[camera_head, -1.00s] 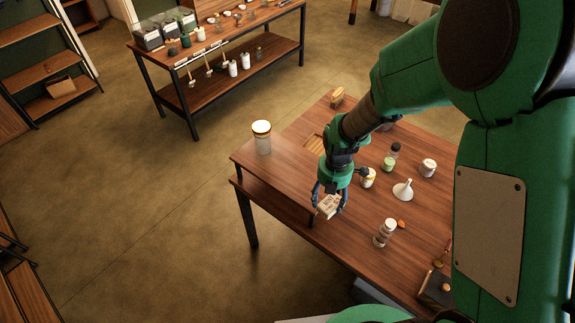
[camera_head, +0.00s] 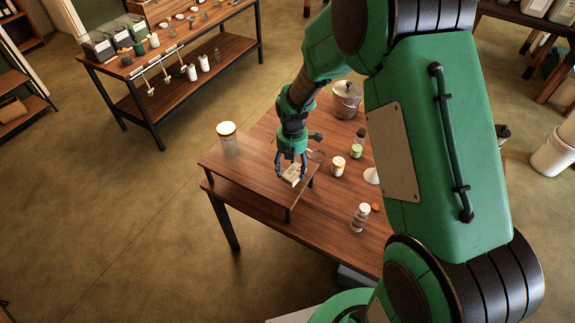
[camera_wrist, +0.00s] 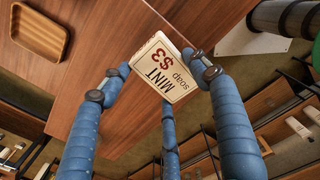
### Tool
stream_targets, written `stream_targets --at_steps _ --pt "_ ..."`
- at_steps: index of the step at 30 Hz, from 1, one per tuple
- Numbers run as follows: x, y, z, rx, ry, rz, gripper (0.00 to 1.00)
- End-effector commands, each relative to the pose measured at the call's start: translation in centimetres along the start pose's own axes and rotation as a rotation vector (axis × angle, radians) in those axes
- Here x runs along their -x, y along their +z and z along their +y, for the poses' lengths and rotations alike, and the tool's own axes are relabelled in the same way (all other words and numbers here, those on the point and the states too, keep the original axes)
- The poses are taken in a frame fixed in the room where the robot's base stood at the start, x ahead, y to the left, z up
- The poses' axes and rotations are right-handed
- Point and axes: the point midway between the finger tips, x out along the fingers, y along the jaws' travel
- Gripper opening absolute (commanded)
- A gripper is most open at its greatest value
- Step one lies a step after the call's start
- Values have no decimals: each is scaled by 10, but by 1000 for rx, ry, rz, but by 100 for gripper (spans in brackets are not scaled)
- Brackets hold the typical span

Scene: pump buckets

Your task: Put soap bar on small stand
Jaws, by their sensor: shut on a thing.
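The soap bar (camera_head: 291,174) is a pale block; in the wrist view the bar (camera_wrist: 162,68) has a label reading "MINT soap $3". My gripper (camera_head: 292,168) is shut on it, with blue fingers on its sides in the wrist view. The small stand (camera_head: 240,171) appears to be the raised brown wooden top with dark legs at the left end of the table (camera_head: 325,217). The soap is over the stand's right part, tilted; whether it touches the top cannot be told. My fingers hide part of the bar.
A lidded jar (camera_head: 228,140) stands at the left on the raised top. Small jars (camera_head: 338,167), a metal pot (camera_head: 346,98) and a clear bottle (camera_head: 360,216) stand to the right. A wooden tray (camera_wrist: 39,30) lies upper left in the wrist view. The stand's front left is clear.

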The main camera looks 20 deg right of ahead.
Motion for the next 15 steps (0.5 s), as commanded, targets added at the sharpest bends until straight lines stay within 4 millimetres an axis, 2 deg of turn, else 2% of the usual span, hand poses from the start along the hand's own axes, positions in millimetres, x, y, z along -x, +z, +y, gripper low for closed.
stream_targets --at_steps 6,15 --pt "-3 18 24 0 0 0 31" --pt "-3 23 32 0 0 0 31"
